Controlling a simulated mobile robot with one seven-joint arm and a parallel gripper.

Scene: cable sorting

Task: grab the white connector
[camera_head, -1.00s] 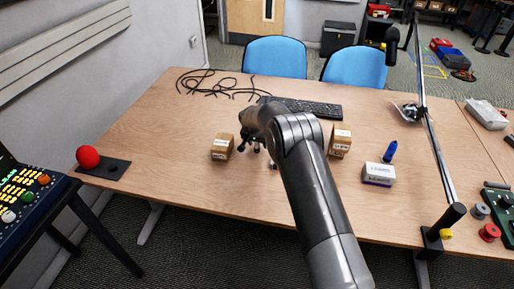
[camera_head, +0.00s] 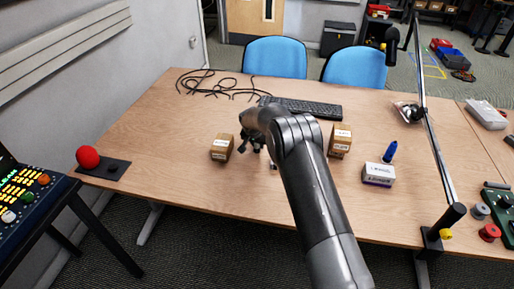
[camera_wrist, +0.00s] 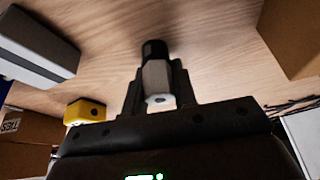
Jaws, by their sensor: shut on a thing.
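The white connector (camera_wrist: 156,76), pale with a black end, sits between the two dark fingers of my gripper (camera_wrist: 157,88) in the wrist view. The fingers touch its sides, and my gripper is shut on it. Its black end points away from the palm, over the wooden table. In the head view my gripper (camera_head: 250,147) is low over the middle of the table, just right of a small brown box (camera_head: 221,147). The connector cannot be made out clearly there, as my arm and fingers cover much of that spot.
A yellow piece (camera_wrist: 85,111) lies left of my gripper in the wrist view. A second brown box (camera_head: 340,140), a white box (camera_head: 378,174) and a blue bottle (camera_head: 390,151) stand to the right. A keyboard (camera_head: 310,107) and black cables (camera_head: 215,84) lie behind.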

